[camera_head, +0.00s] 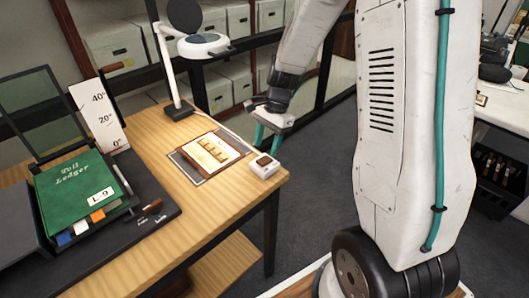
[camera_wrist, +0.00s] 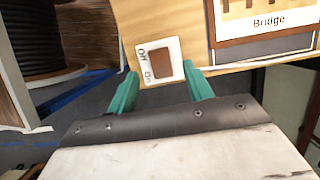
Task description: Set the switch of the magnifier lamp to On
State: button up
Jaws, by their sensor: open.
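The switch is a small white box with a brown rocker on the near right corner of the wooden table, in the head view (camera_head: 264,166). In the wrist view the switch (camera_wrist: 173,47) carries the words Off and On along one side, On nearer my gripper. I cannot tell which way the rocker is tipped. The magnifier lamp (camera_head: 203,45) stands behind on a white jointed arm with a dark base. My gripper (camera_head: 266,143) is open with teal fingers, above and beside the switch. In the wrist view its fingertips (camera_wrist: 160,69) frame the box's lower end, with nothing held.
A card on a grey mat (camera_head: 212,153), labelled Bridge in the wrist view (camera_wrist: 268,22), lies beside the switch. A green ledger (camera_head: 77,201) in a cradle and an angle scale board (camera_head: 98,117) stand left. Shelves with pale boxes (camera_head: 121,45) line the back. Dark floor lies right of the table.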

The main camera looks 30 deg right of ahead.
aim_at(269, 157)
jog(key=shift+v, duration=1.8)
jog(key=s+a+r+n+h, duration=0.1)
jog(key=s+a+r+n, duration=0.1)
jog(key=s+r+n, duration=0.3)
jog(key=s+a+r+n+t+h, duration=0.1)
jog(key=s+r+n, duration=0.4)
jog(key=s, duration=0.7)
jog(key=s+a+r+n+t+h, duration=0.1)
jog(key=s+a+r+n, duration=0.2)
jog(key=s+r+n, duration=0.2)
jog(key=shift+s+r, duration=0.45)
jog(key=shift+s, duration=1.35)
